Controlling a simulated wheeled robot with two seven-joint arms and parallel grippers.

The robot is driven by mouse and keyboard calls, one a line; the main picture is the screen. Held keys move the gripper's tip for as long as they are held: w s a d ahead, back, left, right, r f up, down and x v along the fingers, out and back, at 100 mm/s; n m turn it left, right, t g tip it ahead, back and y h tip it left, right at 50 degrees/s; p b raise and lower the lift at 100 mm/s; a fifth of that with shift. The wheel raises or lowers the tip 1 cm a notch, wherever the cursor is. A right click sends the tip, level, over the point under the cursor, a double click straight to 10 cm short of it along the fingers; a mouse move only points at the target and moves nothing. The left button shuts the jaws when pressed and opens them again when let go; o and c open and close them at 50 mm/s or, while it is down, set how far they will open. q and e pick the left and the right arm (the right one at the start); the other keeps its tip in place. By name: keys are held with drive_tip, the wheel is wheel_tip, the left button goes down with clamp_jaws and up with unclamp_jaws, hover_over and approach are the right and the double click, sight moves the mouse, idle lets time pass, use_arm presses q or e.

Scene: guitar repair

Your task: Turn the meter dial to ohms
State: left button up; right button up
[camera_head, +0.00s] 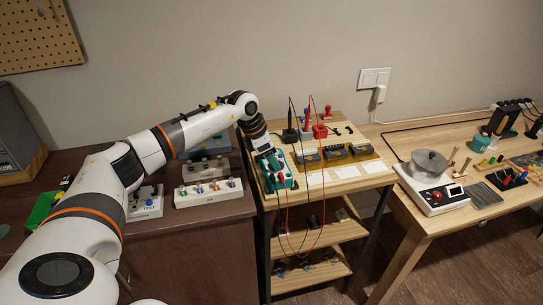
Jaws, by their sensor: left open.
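The meter (285,181) is a teal box lying at the front left of the small wooden shelf table. Red and black leads hang from it over the table's front edge. My left arm reaches in from the left, and my left gripper (269,162) is directly over the meter, pointing down. The gripper is open, and whether it touches the dial cannot be told. The dial is hidden or too small to make out. My right gripper is not in view.
Black and yellow bins (337,153) and probe holders (290,135) stand behind the meter. A white box with coloured knobs (208,191) sits on the dark desk at left. A workbench (432,222) with a grey round device (429,164) is at right.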

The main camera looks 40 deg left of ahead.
use_arm(q)
drive_tip(key=c, duration=0.7)
drive_tip(key=n, duration=0.1)
drive_tip(key=n+y, duration=0.1)
drive_tip(key=shift+s+d+n+t, duration=0.15)
drive_tip(key=shift+n+t, duration=0.15)
drive_tip(key=shift+n, duration=0.1)
drive_tip(key=shift+d+n+y, duration=0.15)
drive_tip(key=shift+n+y, duration=0.25)
drive_tip(key=shift+n, duration=0.6)
drive_tip(key=shift+d+n+y, duration=0.1)
drive_tip(key=shift+n+y, duration=0.3)
drive_tip(key=shift+n, duration=0.6)
drive_tip(key=o, duration=0.7)
